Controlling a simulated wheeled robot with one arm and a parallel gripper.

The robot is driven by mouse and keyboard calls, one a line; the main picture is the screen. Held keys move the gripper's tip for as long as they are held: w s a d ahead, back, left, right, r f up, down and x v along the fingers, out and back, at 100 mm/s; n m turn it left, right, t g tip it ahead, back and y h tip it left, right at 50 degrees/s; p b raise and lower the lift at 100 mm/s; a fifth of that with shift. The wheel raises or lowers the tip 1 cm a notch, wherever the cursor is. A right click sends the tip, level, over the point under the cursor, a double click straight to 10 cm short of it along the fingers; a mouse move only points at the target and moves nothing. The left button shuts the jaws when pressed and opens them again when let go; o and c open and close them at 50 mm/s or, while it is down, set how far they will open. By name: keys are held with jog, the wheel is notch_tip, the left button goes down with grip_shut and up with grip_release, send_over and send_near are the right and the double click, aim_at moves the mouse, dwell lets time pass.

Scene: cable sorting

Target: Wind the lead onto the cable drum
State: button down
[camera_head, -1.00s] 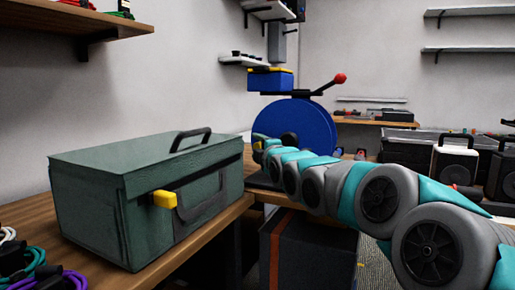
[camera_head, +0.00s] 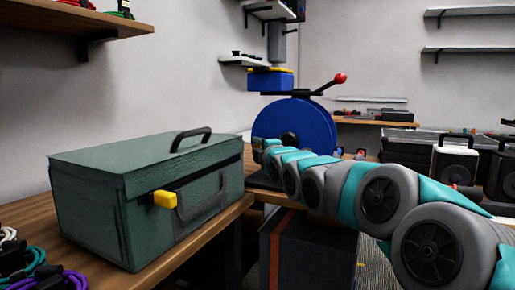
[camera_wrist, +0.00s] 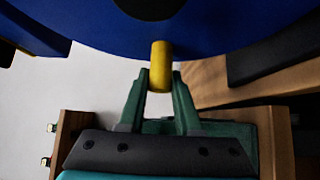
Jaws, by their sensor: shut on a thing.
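The cable drum (camera_head: 300,122) is a large blue disc with a dark hub, standing on the bench past the green case. In the wrist view its blue face (camera_wrist: 225,28) fills the top, with the black hub (camera_wrist: 150,8) at the upper edge. My gripper (camera_wrist: 160,84) is shut on a yellow peg (camera_wrist: 161,60) in front of the drum's face, below the hub. I cannot tell whether the peg is fixed to the drum. In the head view my gripper is small and partly hidden by my arm. I cannot make out the lead.
A green case (camera_head: 95,195) with a yellow latch (camera_head: 164,199) stands on the bench at left. Coiled cables (camera_head: 45,275) lie at lower left. A red-knobbed lever (camera_head: 340,78) rises by the drum. Black-and-white units (camera_head: 455,160) stand at right.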

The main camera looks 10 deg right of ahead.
aim_at(261, 128)
jog(key=shift+b, duration=0.55)
dwell(0.4)
jog(key=r+m+t+b, duration=0.1)
jog(key=m+b, duration=0.1)
jog(key=shift+t+b, duration=0.35)
jog(key=shift+t, duration=0.05)
notch_tip(261, 128, up, 2)
jog(key=m+t+b, duration=0.1)
jog(key=b, duration=0.1)
jog(key=m+t+h+b, duration=0.1)
jog(key=m+b, duration=0.1)
jog(key=shift+s+d+r+m+t+b, duration=0.1)
jog(key=shift+d+m+t+b, duration=0.05)
jog(key=shift+m+t+b, duration=0.2)
jog(key=r+m+t+h+b, duration=0.1)
jog(key=r+m+h+b, duration=0.1)
jog(key=m, duration=0.1)
jog(key=shift+s+d+r+t, duration=0.1)
jog(key=shift+s+d+t, duration=0.1)
jog(key=shift+d+t, duration=0.15)
jog(key=s+d+r+m+g+h+p, duration=0.1)
jog(key=s+d+m+g+h+p, duration=0.1)
jog(key=m+h, duration=0.8)
jog(key=s+d+r+m+g+h+p, duration=0.2)
jog(key=m+g+h, duration=0.5)
jog(key=m+h, duration=0.4)
jog(key=shift+s+d+r+m+g+h+p, duration=0.4)
jog(key=shift+d+m, duration=0.75)
jog(key=shift+m, duration=2.2)
jog(key=shift+f, duration=0.15)
